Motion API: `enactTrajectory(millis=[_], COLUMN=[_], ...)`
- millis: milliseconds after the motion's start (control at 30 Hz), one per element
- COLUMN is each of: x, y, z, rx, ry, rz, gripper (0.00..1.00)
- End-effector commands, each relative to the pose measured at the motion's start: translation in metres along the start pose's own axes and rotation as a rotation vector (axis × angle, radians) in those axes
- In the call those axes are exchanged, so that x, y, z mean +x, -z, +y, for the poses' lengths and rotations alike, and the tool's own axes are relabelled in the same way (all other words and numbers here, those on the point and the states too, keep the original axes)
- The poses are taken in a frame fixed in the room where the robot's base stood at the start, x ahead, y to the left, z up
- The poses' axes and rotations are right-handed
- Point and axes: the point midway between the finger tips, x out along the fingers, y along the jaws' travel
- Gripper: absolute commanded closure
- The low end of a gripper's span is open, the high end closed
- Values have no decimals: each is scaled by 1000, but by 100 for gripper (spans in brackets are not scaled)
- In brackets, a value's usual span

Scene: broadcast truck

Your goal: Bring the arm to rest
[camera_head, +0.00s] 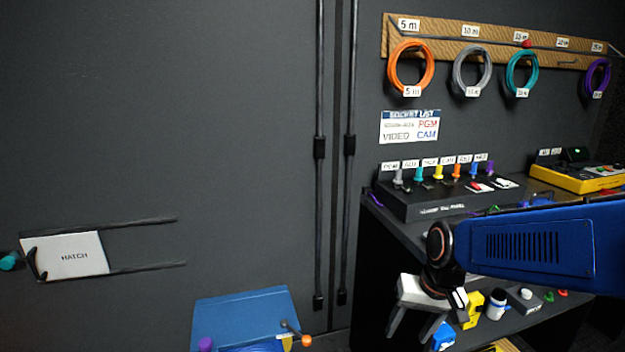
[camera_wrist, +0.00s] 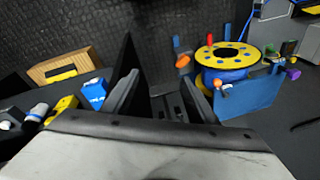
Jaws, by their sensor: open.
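My gripper (camera_head: 412,325) hangs at the end of my blue arm, in front of the shelf's left end in the head view. Its jaws are apart and point down, with nothing visible between them. The wrist view shows the two fingers (camera_wrist: 160,98) with a clear gap over the dark floor. The arm reaches in from the right edge of the head view.
A desk holds a socket panel (camera_head: 440,205); coiled cables hang above. On the lower shelf (camera_head: 510,322) lie a yellow item (camera_head: 470,310) and a white-and-blue bottle (camera_head: 496,304). A hatch (camera_head: 75,256) is on the wall.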

Motion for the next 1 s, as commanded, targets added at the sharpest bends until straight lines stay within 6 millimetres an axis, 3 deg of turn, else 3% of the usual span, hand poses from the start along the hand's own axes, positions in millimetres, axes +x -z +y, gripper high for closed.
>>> enactTrajectory(millis=[200,500,733,1000], x=[-39,-79,-96,-101], y=[-29,-74,-102,-112], z=[22,52,68,74], rx=[-45,-100,-127,-136], ry=[-28,-85,-126,-143], rz=[84,187,245,263], gripper=[47,47,47,47])
